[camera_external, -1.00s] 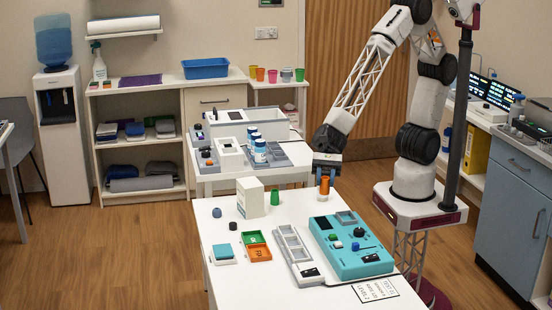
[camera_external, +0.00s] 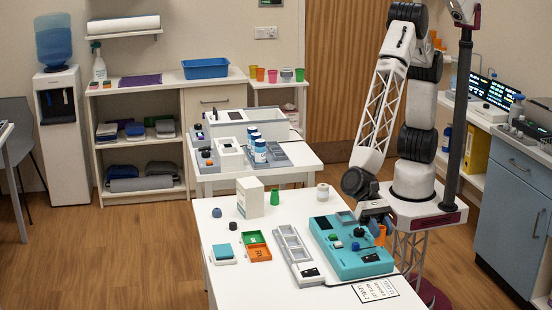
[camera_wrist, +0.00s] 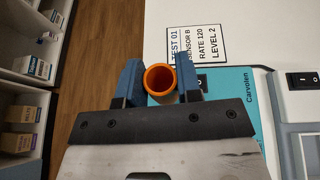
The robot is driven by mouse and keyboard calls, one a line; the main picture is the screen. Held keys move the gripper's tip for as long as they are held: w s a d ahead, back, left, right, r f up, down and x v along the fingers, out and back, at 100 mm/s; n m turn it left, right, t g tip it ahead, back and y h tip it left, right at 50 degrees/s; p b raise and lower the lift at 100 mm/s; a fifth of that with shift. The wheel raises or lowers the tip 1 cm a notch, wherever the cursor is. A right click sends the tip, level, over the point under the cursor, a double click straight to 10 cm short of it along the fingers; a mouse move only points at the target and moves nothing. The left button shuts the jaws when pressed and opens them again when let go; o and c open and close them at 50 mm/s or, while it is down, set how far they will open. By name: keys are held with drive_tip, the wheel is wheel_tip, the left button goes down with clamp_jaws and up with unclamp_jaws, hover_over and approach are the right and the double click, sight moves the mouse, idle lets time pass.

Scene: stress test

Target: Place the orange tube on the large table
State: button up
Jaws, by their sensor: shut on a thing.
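The orange tube (camera_external: 380,237) is held upright between the fingers of my gripper (camera_external: 375,222), which is shut on it. In the wrist view the tube (camera_wrist: 160,80) shows its open round top between the two blue-grey fingers (camera_wrist: 160,84). The large table (camera_external: 235,285) is the white one at the front. The tube appears near this table's right edge, by the teal device. I cannot tell its height above the table or whether it touches anything.
The teal device (camera_external: 362,266) with knobs lies on the table's right side, beside a grey tray (camera_external: 290,245). A printed label (camera_external: 376,291) lies at the front. A white box (camera_external: 250,197), green cup (camera_external: 275,197) and white cylinder (camera_external: 322,192) stand farther back. The front left is clear.

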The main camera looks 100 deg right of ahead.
drive_tip(key=s+a+f+n+g, duration=0.1)
drive_tip(key=s+a+f+g, duration=0.1)
drive_tip(key=s+a, duration=0.4)
drive_tip(key=shift+a+f+n, duration=0.4)
drive_tip(key=shift+a+f, duration=0.1)
drive_tip(key=shift+a, duration=0.7)
drive_tip(key=shift+a, duration=0.1)
drive_tip(key=w+a, duration=0.2)
drive_tip(key=a, duration=0.2)
drive_tip(key=w+a+f, duration=0.1)
drive_tip(key=w+a, duration=0.2)
drive_tip(key=a, duration=0.1)
drive_tip(key=w+a, duration=0.2)
drive_tip(key=a, duration=0.2)
drive_tip(key=shift+w+a+f, duration=0.15)
drive_tip(key=shift+w+a, duration=0.05)
drive_tip(key=shift+a, duration=0.2)
drive_tip(key=shift+w+a+f, duration=0.15)
drive_tip(key=shift+w+a, duration=0.1)
drive_tip(key=shift+a, duration=0.2)
drive_tip(key=shift+f, duration=1.7)
drive_tip(key=shift+f, duration=0.1)
